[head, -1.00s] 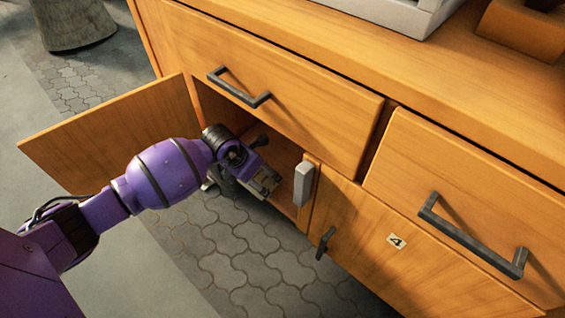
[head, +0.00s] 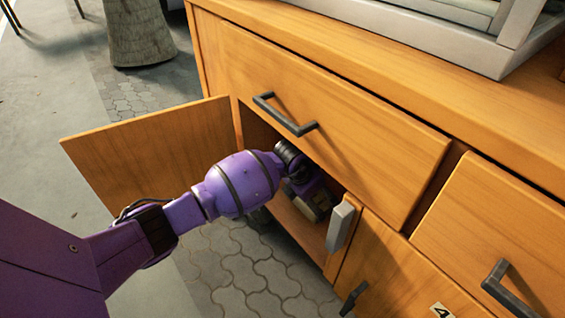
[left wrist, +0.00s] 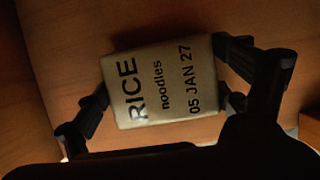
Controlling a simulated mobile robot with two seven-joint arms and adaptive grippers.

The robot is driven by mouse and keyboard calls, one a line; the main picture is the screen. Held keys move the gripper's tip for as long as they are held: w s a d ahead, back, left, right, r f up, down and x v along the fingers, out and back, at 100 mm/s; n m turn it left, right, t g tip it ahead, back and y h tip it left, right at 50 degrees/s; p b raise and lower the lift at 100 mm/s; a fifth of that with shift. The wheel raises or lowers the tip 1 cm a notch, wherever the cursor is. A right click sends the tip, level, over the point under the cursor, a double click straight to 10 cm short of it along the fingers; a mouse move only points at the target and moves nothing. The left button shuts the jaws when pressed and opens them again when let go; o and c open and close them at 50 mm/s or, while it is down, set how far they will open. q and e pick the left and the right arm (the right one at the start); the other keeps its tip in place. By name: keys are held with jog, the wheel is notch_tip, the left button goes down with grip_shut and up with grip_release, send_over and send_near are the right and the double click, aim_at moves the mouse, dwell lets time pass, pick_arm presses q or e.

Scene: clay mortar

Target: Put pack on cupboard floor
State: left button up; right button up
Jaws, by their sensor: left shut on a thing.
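The pack (left wrist: 160,84) is a pale block marked "RICE noodles 05 JAN 27" in the left wrist view. My left gripper (left wrist: 165,90) is shut on it, with dark fingers at both sides. In the head view my left gripper (head: 308,198) is inside the open cupboard compartment, and the pack there is hard to make out. The cupboard floor (head: 298,226) shows as a wooden strip under the gripper. Whether the pack touches the floor I cannot tell. My right gripper is not in view.
The cupboard door (head: 150,155) stands open to the left. A closed drawer with a dark handle (head: 285,115) is just above the compartment. A grey block (head: 340,227) sits at the compartment's right edge. A pale frame (head: 430,25) stands on top.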

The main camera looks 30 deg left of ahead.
pick_arm(q)
jog(key=o, duration=1.1)
jog(key=shift+w, duration=0.15)
jog(key=shift+o, duration=0.4)
jog(key=shift+d, duration=0.1)
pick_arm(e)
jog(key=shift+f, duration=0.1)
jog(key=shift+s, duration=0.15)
pick_arm(q)
jog(key=shift+r, duration=0.1)
jog(key=shift+r, duration=0.25)
jog(key=s+p, duration=0.1)
jog(key=s+a+p, duration=0.1)
jog(key=s+r+p, duration=0.1)
jog(key=shift+s+a, duration=0.25)
jog(key=shift+s, duration=0.1)
jog(key=s+a+p, duration=0.1)
jog(key=s, duration=0.1)
jog(key=s+a+p, duration=0.1)
jog(key=s, duration=0.2)
jog(key=s+a+p, duration=0.1)
jog(key=s, duration=0.2)
jog(key=shift+s+f, duration=0.15)
jog(key=shift+f, duration=0.1)
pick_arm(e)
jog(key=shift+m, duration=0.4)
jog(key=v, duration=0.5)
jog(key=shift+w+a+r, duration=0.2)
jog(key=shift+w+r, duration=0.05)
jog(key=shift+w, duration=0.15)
